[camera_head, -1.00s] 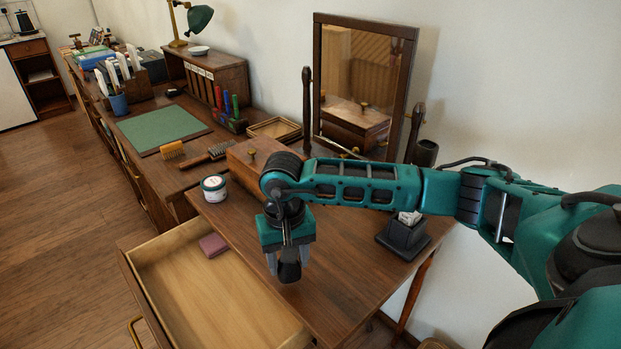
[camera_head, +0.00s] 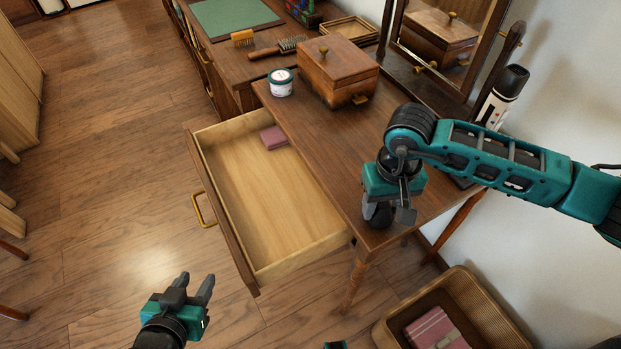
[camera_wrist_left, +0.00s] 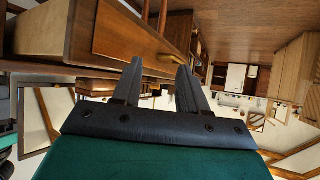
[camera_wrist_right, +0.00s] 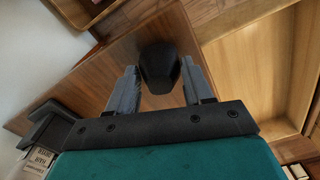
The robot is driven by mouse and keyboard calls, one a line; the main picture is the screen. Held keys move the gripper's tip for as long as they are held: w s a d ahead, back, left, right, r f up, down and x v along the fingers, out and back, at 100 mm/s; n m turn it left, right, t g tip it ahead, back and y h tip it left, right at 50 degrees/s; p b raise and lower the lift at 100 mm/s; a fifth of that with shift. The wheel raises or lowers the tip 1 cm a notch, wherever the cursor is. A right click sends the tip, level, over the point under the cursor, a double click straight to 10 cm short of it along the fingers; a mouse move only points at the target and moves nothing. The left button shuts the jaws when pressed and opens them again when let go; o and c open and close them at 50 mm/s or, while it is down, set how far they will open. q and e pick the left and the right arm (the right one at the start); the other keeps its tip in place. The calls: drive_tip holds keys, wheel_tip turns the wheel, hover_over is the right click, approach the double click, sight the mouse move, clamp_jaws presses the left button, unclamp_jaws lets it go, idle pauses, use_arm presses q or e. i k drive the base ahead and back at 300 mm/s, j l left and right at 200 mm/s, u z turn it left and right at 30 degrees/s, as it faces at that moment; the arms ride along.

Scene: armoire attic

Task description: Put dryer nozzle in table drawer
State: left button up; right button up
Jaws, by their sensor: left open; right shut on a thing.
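The dryer nozzle, a small black piece, sits between the fingers of my right gripper (camera_head: 390,218), which is shut on it. It shows clearly in the right wrist view (camera_wrist_right: 159,68), above the brown table top (camera_head: 325,150) near its front corner. The table drawer (camera_head: 270,200) is pulled open to the left of the right gripper. A small pink item (camera_head: 273,137) lies at its far end, and the rest of its floor is bare. My left gripper (camera_head: 196,286) is open and empty, left of the drawer front over the floor. It also shows in the left wrist view (camera_wrist_left: 158,80).
A wooden box (camera_head: 337,72) and a white jar (camera_head: 281,83) stand at the table's back. A mirror (camera_head: 440,35) stands behind. A wicker basket (camera_head: 455,315) with a pink item is on the floor at the lower right. The floor left of the drawer is clear.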

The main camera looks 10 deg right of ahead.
sight(239, 154)
drive_tip(key=i+j+z, duration=0.2)
drive_tip(key=j, duration=0.15)
drive_tip(key=i+j+z, duration=0.2)
drive_tip(key=j, duration=0.15)
drive_tip(key=j+z, duration=0.2)
drive_tip(key=j, duration=0.15)
drive_tip(key=i+j, duration=0.1)
drive_tip(key=j, duration=0.35)
drive_tip(key=i+j, duration=0.1)
drive_tip(key=j, duration=0.35)
drive_tip(key=i+j, duration=0.15)
drive_tip(key=j, duration=0.3)
drive_tip(key=i+j+z, duration=0.1)
drive_tip(key=j, duration=0.35)
